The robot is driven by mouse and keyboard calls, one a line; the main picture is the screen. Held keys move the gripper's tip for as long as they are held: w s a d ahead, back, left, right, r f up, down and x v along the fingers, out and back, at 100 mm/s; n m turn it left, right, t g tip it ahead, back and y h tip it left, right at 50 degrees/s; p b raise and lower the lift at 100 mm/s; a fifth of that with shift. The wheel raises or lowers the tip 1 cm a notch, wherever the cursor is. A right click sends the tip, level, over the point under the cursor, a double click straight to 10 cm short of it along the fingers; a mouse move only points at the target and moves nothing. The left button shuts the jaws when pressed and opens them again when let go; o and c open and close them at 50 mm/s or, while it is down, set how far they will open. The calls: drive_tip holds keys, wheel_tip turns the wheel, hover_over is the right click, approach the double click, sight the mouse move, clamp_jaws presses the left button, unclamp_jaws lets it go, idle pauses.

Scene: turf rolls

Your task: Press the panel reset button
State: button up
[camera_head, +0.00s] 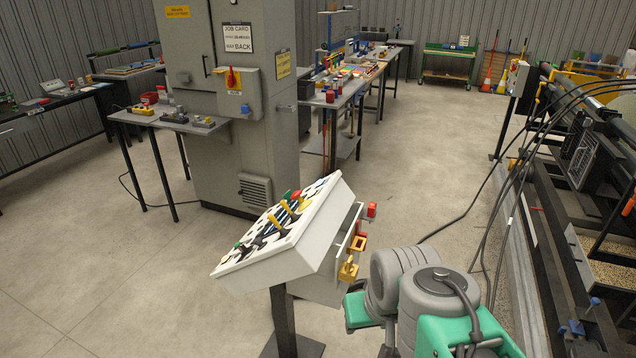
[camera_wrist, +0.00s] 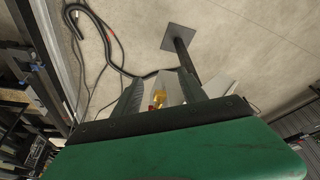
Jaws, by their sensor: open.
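A white sloped control panel (camera_head: 312,232) stands on a dark post at the centre of the head view. Its top carries black-and-white markings, yellow levers (camera_head: 282,222), and small red and green buttons (camera_head: 292,195). I cannot tell which control is the reset button. Red and brass padlocks (camera_head: 349,268) hang on its right side. In the wrist view my gripper (camera_wrist: 160,84) is open, its grey fingers apart. The panel's pale housing (camera_wrist: 172,88) and a yellow padlock (camera_wrist: 157,98) show beyond and between them. My fingertips are not clear in the head view.
A tall grey cabinet (camera_head: 232,165) stands behind the panel, with a small side table (camera_head: 150,121) at its left. A machine with black cables (camera_head: 545,115) fills the right side. Open concrete floor (camera_head: 110,260) lies left of the panel. Cables (camera_wrist: 95,60) lie on the floor.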

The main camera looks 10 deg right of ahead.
clamp_jaws()
idle(0.3)
idle(1.1)
